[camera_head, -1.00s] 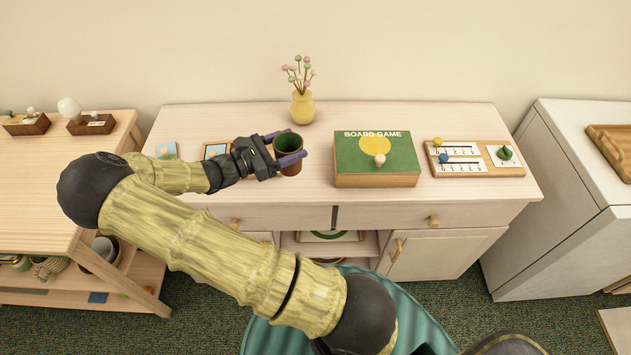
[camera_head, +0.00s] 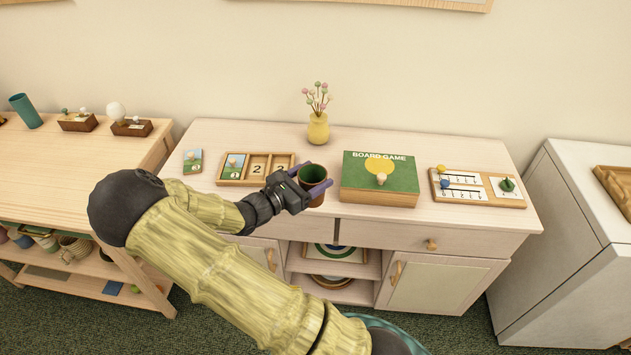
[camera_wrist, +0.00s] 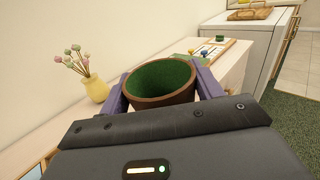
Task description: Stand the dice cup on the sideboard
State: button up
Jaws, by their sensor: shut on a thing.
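The dice cup (camera_head: 313,176) is brown with a green inside. It is upright, mouth up, at the front part of the sideboard (camera_head: 340,223), left of the board game box. My gripper (camera_head: 308,188) is shut on the cup, with a purple finger on either side. In the wrist view the cup (camera_wrist: 160,82) sits between the fingers, its rim tilted a little in the picture. Its base is hidden there, and I cannot tell whether it touches the sideboard top.
A green board game box (camera_head: 380,178) is close right of the cup. A yellow vase (camera_head: 318,129) stands behind. A numbered card tray (camera_head: 255,168) and a loose card (camera_head: 193,161) lie left. A scoring board (camera_head: 477,187) lies right. The sideboard's front edge is near.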

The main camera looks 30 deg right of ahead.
jog(key=n+t, duration=0.1)
jog(key=a+n+t+y, duration=0.1)
jog(key=t, duration=0.1)
jog(key=shift+w, duration=0.35)
jog(key=w+a+f+n+t+y, duration=0.1)
jog(key=a+f+n+t+y, duration=0.4)
jog(key=f+y, duration=0.3)
jog(key=a+f+n+t+y, duration=0.6)
jog(key=a+f+n+y, duration=0.1)
jog(key=f, duration=0.3)
jog(key=shift+w+n+y, duration=0.4)
jog(key=shift+n+y, duration=0.4)
jog(key=shift+d+f, duration=0.1)
